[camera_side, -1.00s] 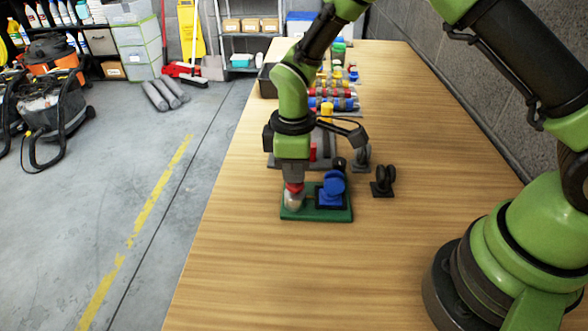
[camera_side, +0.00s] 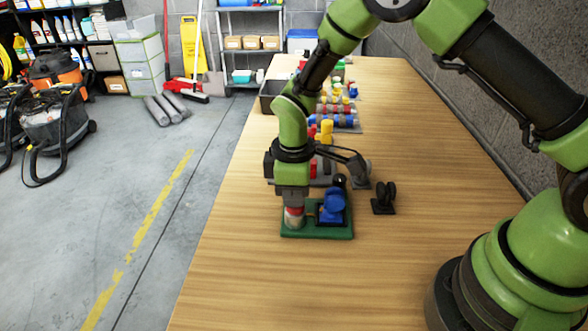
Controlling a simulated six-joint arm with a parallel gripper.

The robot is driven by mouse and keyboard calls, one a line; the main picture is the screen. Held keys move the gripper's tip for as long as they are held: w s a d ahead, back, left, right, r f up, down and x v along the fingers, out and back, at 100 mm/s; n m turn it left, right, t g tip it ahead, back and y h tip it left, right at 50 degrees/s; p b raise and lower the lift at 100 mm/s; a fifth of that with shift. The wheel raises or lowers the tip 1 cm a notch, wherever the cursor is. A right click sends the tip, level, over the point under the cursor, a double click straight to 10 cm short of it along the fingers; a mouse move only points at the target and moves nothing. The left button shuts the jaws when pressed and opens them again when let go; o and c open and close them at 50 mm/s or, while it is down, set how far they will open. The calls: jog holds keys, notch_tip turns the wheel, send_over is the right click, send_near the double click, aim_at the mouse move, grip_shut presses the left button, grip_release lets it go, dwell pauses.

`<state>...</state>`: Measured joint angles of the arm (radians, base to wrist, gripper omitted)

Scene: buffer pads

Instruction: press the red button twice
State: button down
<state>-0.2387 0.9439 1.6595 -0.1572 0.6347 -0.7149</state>
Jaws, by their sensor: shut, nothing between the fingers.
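The red button (camera_side: 293,213) is a small red cap on a pale round base, at the left end of a green plate (camera_side: 318,234) on the wooden table. My gripper (camera_side: 293,204) is shut and empty. It points straight down right over the button, and its tips appear to touch the cap. The fingers partly hide the cap's top. I cannot tell how far the cap is pushed in.
A blue round part (camera_side: 332,203) stands on the same plate, just right of the button. A small black part (camera_side: 383,199) stands farther right. Coloured parts (camera_side: 333,115) line the table behind. The table's front (camera_side: 290,285) is clear.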

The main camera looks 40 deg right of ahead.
notch_tip(320, 180, up, 14)
dwell(0.4)
jog(key=shift+w, duration=0.1)
dwell(1.0)
jog(key=s+d+r+m+t+y, duration=0.1)
jog(key=s+d+r+m+t, duration=0.3)
jog(key=s+r+m, duration=0.45)
jog(key=s+r+m+t, duration=0.1)
jog(key=s+m, duration=0.1)
jog(key=s, duration=0.3)
jog(key=s+d+r+m+t+y, duration=0.1)
jog(key=s+r+m+t, duration=0.1)
jog(key=s, duration=0.4)
jog(key=shift+d, duration=0.25)
jog(key=shift+r+m, duration=0.1)
jog(key=shift+m, duration=0.15)
